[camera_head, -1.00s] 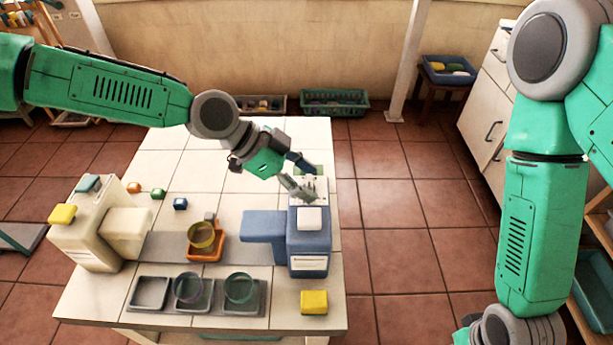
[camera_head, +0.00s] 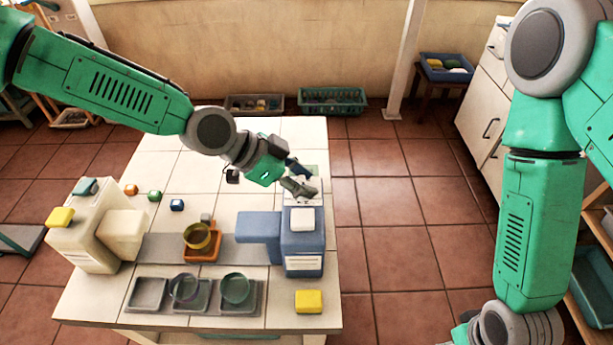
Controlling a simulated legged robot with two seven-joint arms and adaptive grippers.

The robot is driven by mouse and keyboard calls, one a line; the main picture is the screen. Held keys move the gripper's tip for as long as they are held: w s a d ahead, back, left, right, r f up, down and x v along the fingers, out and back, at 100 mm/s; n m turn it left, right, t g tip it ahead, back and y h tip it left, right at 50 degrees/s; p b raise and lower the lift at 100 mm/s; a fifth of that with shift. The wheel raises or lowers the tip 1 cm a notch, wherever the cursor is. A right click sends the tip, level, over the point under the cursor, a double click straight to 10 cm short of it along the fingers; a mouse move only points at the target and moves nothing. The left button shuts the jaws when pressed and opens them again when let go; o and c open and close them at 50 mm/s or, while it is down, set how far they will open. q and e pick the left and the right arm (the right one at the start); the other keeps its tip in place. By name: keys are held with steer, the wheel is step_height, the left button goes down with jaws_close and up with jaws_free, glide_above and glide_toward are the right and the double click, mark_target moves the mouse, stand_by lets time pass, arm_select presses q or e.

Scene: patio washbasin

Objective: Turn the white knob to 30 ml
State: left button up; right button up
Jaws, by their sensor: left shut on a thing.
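A blue dispenser (camera_head: 303,252) stands at the right side of the white tiled table, with a white square block (camera_head: 302,219) on top and a label on its front. My left gripper (camera_head: 302,177) is at the far end of this dispenser, over its pale marked panel. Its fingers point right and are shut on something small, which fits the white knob. The fingers hide the knob, and its setting cannot be read.
A cream dispenser (camera_head: 88,242) stands at the left of the table (camera_head: 222,155). Between the dispensers an orange holder (camera_head: 203,255) carries a yellowish cup (camera_head: 198,236). A grey tray (camera_head: 146,294) with two clear cups and a yellow block (camera_head: 308,301) are in front.

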arm_select(q)
steer(key=n+t, duration=0.1)
steer(key=n, duration=0.1)
steer(key=n+t+y, duration=0.1)
steer(key=n+t, duration=0.1)
steer(key=shift+w+a+r, duration=0.1)
steer(key=shift+w, duration=0.05)
steer(key=shift+n+t+y+p, duration=0.4)
steer(key=shift+n+t+y, duration=0.4)
steer(key=shift+n, duration=0.7)
steer(key=shift+a, duration=0.1)
steer(key=o, duration=1.1)
steer(key=shift+o, duration=0.2)
steer(key=shift+a, duration=0.1)
steer(key=v, duration=1.2)
steer(key=shift+f, duration=0.25)
